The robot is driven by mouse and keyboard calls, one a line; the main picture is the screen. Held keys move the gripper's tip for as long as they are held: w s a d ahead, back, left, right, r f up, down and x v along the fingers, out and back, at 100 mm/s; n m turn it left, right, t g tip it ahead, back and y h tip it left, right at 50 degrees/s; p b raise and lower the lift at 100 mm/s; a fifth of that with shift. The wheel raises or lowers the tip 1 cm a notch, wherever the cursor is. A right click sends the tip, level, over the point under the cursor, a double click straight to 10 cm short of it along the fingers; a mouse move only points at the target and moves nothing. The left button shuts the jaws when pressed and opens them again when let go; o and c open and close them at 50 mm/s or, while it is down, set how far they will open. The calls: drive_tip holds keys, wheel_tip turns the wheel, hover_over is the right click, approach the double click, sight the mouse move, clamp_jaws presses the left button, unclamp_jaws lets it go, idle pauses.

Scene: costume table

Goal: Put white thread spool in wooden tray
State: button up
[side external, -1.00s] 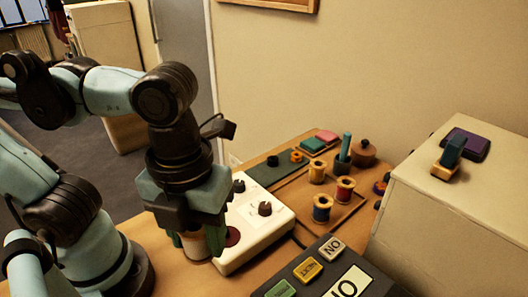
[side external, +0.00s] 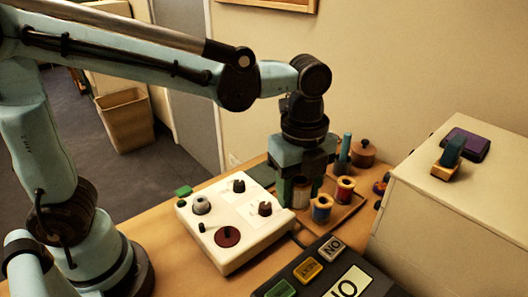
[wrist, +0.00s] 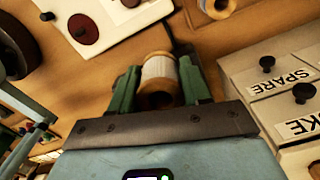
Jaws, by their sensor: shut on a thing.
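The white thread spool (side external: 300,195) is between the fingers of my gripper (side external: 302,192), which is shut on it. In the wrist view the spool (wrist: 159,72) shows its pale thread and wooden end between the green fingers (wrist: 158,88). In the side view my gripper is at the left part of the wooden tray (side external: 346,217), beside the spools there; the spool's height above the tray is hard to tell. A blue spool (side external: 321,209) and a red spool (side external: 345,190) stand in the tray. My gripper hides the tray's left and back parts.
A white control box (side external: 235,222) with knobs lies left of the tray. A black panel with labelled buttons (side external: 308,269) is in front. A teal cylinder (side external: 345,148) and a round brown pot (side external: 362,153) stand behind. A cream cabinet (side external: 450,215) bounds the right.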

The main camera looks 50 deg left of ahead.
drive_tip(key=shift+n, duration=0.7)
drive_tip(key=w, duration=0.1)
drive_tip(key=w+a+f, duration=0.1)
drive_tip(key=w+f, duration=0.1)
drive_tip(key=w, duration=0.1)
drive_tip(key=shift+a, duration=0.4)
drive_tip(key=w+a+f, duration=0.2)
drive_tip(key=a, duration=0.1)
drive_tip(key=w+a+f, duration=0.2)
drive_tip(key=a, duration=0.1)
drive_tip(key=w+a+f, duration=0.2)
drive_tip(key=shift+w+a+f, duration=0.25)
drive_tip(key=shift+a+f, duration=0.15)
drive_tip(key=shift+w+a+f, duration=0.1)
drive_tip(key=shift+f, duration=1.95)
drive_tip(key=shift+f, duration=0.15)
drive_tip(key=o, duration=1)
drive_tip(key=shift+o, duration=0.2)
